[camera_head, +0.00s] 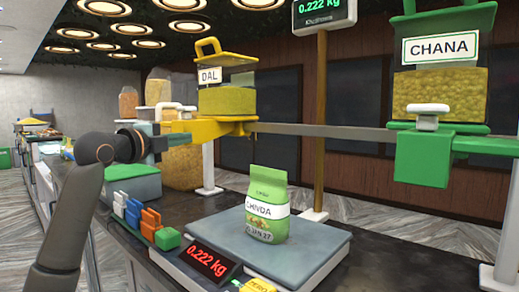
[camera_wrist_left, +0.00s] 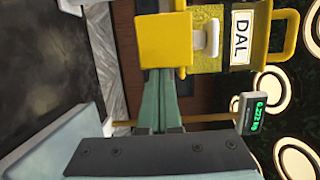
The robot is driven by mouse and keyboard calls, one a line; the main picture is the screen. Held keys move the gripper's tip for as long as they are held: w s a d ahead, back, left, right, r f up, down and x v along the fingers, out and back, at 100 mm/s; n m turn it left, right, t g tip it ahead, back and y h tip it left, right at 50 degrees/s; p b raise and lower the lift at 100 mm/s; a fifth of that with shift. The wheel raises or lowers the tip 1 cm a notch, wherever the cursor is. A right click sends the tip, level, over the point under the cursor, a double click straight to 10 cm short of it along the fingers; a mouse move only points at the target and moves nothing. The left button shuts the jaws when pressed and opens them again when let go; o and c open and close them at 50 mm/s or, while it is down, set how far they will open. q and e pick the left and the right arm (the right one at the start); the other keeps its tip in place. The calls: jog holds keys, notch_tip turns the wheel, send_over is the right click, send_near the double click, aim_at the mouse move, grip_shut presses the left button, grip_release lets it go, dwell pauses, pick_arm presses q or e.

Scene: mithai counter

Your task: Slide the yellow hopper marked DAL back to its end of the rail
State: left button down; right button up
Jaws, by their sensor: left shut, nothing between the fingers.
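The yellow DAL hopper (camera_head: 226,100) sits toward the left part of the grey rail (camera_head: 320,131), on its yellow carriage (camera_head: 205,130). Its DAL label (camera_wrist_left: 241,37) and white knob (camera_wrist_left: 208,38) show sideways in the left wrist view. My left gripper (camera_head: 172,142) is at the left side of the carriage, its green fingers shut and empty. In the left wrist view the fingertips (camera_wrist_left: 160,78) meet the edge of the yellow block (camera_wrist_left: 164,40); I cannot tell whether they touch it. My right gripper is not in view.
A green CHANA hopper (camera_head: 438,95) stands at the rail's right. Below the rail, a CHIVDA packet (camera_head: 267,205) stands on the scale plate (camera_head: 310,245). Coloured clips (camera_head: 140,218) line the counter. A post (camera_head: 320,110) carries the weight display (camera_head: 325,14). The rail between the hoppers is clear.

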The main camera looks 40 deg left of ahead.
pick_arm(q)
jog(key=shift+a, duration=0.5)
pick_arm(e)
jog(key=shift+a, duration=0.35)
pick_arm(q)
jog(key=shift+w, duration=0.1)
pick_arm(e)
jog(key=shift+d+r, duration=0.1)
